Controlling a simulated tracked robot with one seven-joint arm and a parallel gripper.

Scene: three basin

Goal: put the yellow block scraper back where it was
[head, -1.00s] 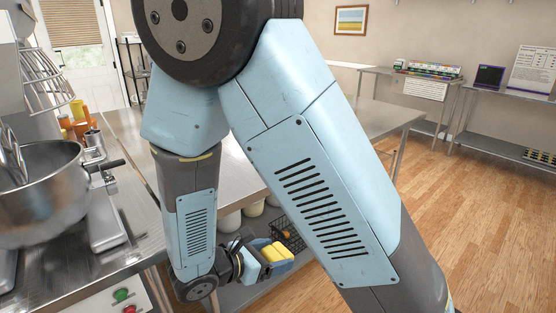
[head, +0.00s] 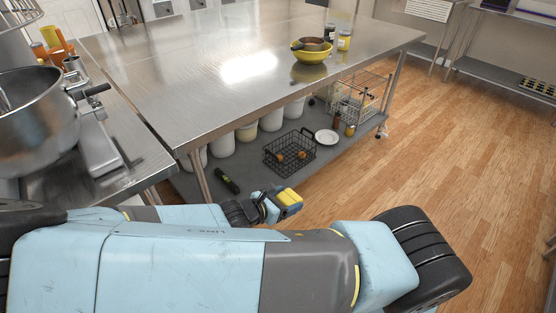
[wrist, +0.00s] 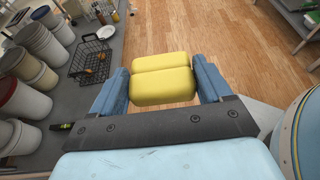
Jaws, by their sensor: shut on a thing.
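The yellow block scraper (wrist: 162,80) shows in the wrist view as two rounded yellow blocks side by side. My gripper (wrist: 160,72) is shut on it, with one blue finger at each side. In the head view, the scraper (head: 287,195) is a small yellow patch at the end of my gripper (head: 284,199). My gripper is in front of the steel table's lower shelf (head: 250,178), apart from the black wire basket. The far side of the scraper is hidden.
On the lower shelf are a black wire basket (head: 285,152), a white plate (head: 326,136), several white tubs (head: 272,119) and a dark tool (head: 228,181). A yellow bowl (head: 310,52) stands on the steel tabletop (head: 190,70). Wooden floor (head: 470,150) is clear at right.

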